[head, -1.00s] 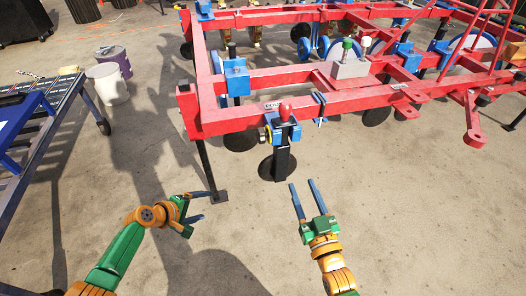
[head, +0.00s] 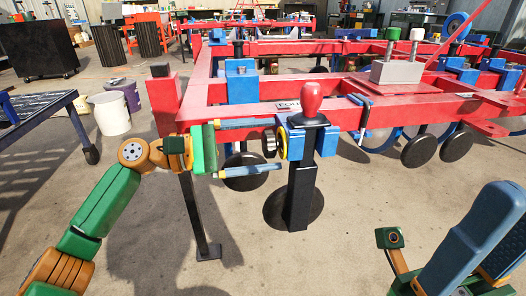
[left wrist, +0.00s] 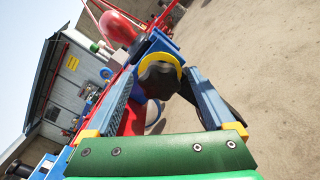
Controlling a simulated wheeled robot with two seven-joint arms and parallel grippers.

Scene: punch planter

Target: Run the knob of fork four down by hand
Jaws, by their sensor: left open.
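Fork four's blue bracket (head: 326,140) sits on the front red beam beside a partly hidden plate (head: 288,106) with lettering. A red-topped handle (head: 312,98) stands upright on it. A black knob (head: 268,144) with a yellow collar (head: 283,142) faces left from its side. My left gripper (head: 277,146) is open, its blue fingers above and below the knob. In the left wrist view the lobed black knob (left wrist: 160,80) lies between the fingertips; I cannot tell whether they touch it. My right gripper (head: 485,235) is large at lower right; its opening is unclear.
The red frame (head: 400,112) spans the view, with a grey block (head: 397,73) on it. A black shank (head: 299,195) hangs under the bracket. A black stand leg (head: 194,215) is near my left arm. A white bucket (head: 110,113) and a blue bench (head: 45,110) stand left.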

